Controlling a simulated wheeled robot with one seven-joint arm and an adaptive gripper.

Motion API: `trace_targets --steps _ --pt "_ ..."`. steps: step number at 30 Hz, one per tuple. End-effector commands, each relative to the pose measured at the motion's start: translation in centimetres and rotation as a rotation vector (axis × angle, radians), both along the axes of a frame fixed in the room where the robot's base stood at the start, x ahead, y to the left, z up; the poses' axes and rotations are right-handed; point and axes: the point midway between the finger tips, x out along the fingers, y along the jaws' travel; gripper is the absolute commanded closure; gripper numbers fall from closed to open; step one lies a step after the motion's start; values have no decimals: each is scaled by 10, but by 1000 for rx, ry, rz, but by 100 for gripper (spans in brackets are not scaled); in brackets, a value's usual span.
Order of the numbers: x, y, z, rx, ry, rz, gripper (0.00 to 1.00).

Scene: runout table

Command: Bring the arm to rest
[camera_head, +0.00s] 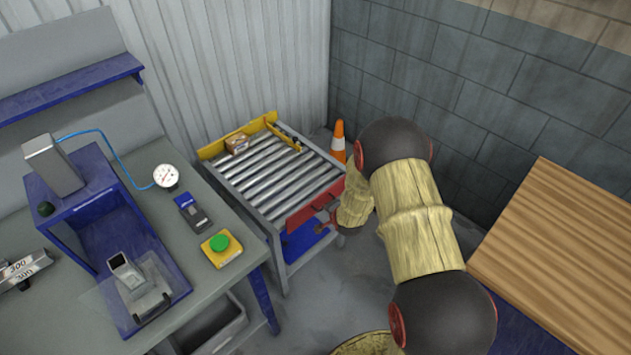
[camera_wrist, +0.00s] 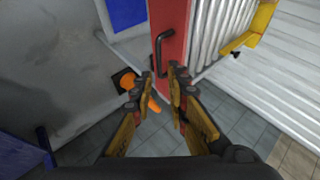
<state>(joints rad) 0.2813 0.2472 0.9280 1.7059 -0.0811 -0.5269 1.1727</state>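In the head view my arm reaches down beside a roller table (camera_head: 222,172), with its end at the table's front right corner, mostly hidden by the arm. In the wrist view my gripper (camera_wrist: 162,84) has its two fingers apart, with nothing held between them. A red bar (camera_wrist: 172,18) with a black handle (camera_wrist: 164,48) lies just beyond the fingertips. The handle's lower end shows in line with the gap between the fingers; whether they touch it I cannot tell. The red bar (camera_head: 305,207) crosses the front end of the rollers in the head view.
A small brown box (camera_head: 237,143) sits at the rollers' far end. An orange-white cone (camera_head: 338,140) stands behind the table. A grey workbench (camera_head: 225,278) with a blue fixture is on the left. A wooden-topped table (camera_head: 560,255) is on the right.

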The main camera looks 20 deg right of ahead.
Motion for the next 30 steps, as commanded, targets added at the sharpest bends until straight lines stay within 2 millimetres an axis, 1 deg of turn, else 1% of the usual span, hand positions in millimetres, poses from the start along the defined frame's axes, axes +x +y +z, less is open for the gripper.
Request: trace_targets --steps 7,8,10,11,13,14,15,17,18,20,23,24,26,27,29,30 --pt "0 0 0 -17 5 17 84" --pt "-2 0 -2 -28 16 30 84" --pt "-12 2 -11 -62 76 79 84" --pt "-20 4 -18 -78 118 107 84" --pt "-50 10 -38 -103 235 178 84" --pt "-64 13 -44 -113 288 213 84" --pt "-83 17 -50 -125 363 266 84" --pt "-106 22 -44 -143 454 345 84" --pt "-119 25 -35 -155 505 399 84" --pt "-136 31 -15 -173 573 485 84" --pt "-162 45 34 -205 658 635 84" --pt "-172 51 56 -217 684 694 84" --pt "-187 60 88 -237 712 776 84" --pt "-197 66 109 -250 724 826 84" --pt "-213 76 140 -271 735 896 84" --pt "-223 82 160 -284 740 938 84"
